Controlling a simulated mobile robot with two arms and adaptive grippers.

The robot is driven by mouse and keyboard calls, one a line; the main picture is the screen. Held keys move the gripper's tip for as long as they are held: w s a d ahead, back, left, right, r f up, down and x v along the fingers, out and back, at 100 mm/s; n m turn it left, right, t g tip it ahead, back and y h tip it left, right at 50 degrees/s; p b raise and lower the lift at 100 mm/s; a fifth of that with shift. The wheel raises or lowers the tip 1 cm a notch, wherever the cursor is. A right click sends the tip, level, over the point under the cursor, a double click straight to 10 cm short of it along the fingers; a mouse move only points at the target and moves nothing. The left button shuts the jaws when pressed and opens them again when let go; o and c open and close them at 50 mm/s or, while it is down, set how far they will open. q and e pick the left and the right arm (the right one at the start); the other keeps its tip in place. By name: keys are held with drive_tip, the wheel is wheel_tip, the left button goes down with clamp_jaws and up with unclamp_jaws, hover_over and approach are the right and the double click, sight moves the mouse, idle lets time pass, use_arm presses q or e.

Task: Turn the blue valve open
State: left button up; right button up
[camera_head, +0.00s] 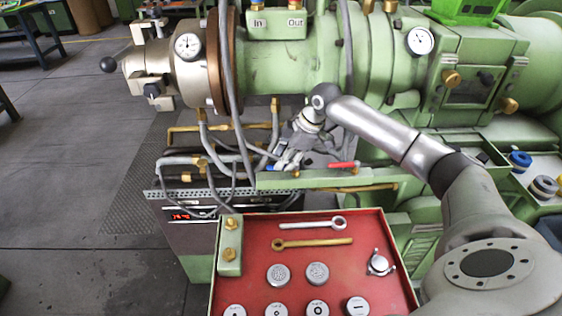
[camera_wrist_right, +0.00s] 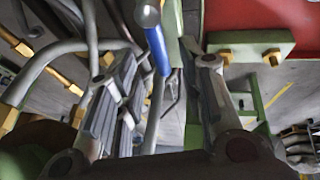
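The blue valve handle (camera_wrist_right: 157,48) shows in the right wrist view, near the top middle. It lies in the gap between the two fingers of my right gripper (camera_wrist_right: 168,70), with visible space on both sides. The fingers are apart and not closed on it. In the head view my right gripper (camera_head: 288,158) reaches down at the green pipe rail, and the blue handle (camera_head: 279,165) is mostly hidden by it. My left gripper is in neither view.
A red valve handle (camera_head: 344,165) sits just right of the gripper on the green rail (camera_head: 330,179). Grey hoses (camera_head: 238,110) hang close on the left. A red tray (camera_head: 335,262) with wrenches and round parts is in front. The large green extruder (camera_head: 300,60) stands behind.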

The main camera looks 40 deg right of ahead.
drive_tip(key=shift+x, duration=1.35)
drive_tip(key=shift+c, duration=0.4)
clamp_jaws()
